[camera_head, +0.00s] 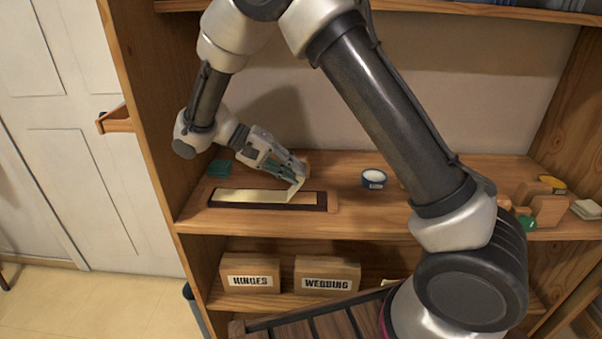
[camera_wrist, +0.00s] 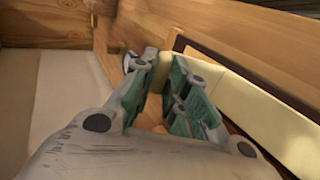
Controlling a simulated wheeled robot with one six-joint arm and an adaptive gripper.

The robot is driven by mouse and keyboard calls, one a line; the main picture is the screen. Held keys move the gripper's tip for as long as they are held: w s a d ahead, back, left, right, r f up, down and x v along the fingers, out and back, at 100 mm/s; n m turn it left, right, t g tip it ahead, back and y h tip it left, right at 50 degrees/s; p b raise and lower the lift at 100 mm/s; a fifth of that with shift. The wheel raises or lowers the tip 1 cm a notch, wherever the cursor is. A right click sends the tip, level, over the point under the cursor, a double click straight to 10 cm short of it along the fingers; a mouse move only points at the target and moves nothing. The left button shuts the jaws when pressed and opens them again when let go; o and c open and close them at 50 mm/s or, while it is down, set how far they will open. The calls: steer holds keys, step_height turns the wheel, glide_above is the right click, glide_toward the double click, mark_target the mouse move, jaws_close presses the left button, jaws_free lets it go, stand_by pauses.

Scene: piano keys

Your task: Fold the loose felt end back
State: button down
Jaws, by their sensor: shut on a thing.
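The cream felt strip (camera_head: 250,196) lies in a dark-framed wooden tray (camera_head: 322,201) on the shelf. Its right end is lifted out of the tray and bent up. My gripper (camera_head: 300,180) is shut on that raised end, just above the right part of the tray. In the wrist view my gripper (camera_wrist: 160,72) has its fingertips around the pale felt end, and the felt strip (camera_wrist: 255,108) runs from there down along the right side. Bare wood shows in the tray under the raised end. The fingers partly hide the gripped edge.
A blue and white tape roll (camera_head: 373,178) stands right of the tray. A small green stack (camera_head: 220,168) lies behind its left end. Wooden blocks (camera_head: 548,210) are at the far right. Boxes marked HINGES (camera_head: 251,262) and WEBBING (camera_head: 327,262) sit on the shelf below.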

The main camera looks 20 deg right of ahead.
steer(key=shift+w+a, duration=0.25)
steer(key=shift+a, duration=0.75)
steer(key=shift+w+a+f, duration=0.1)
steer(key=shift+a+f, duration=0.1)
steer(key=shift+a, duration=0.3)
steer(key=shift+w+a+f, duration=0.1)
steer(key=shift+a+f, duration=0.05)
steer(key=shift+a, duration=0.4)
steer(key=c, duration=1.4)
jaws_free()
steer(key=shift+w+f, duration=0.1)
steer(key=shift+w, duration=0.05)
steer(key=shift+r, duration=0.2)
step_height(320, 180, up, 10)
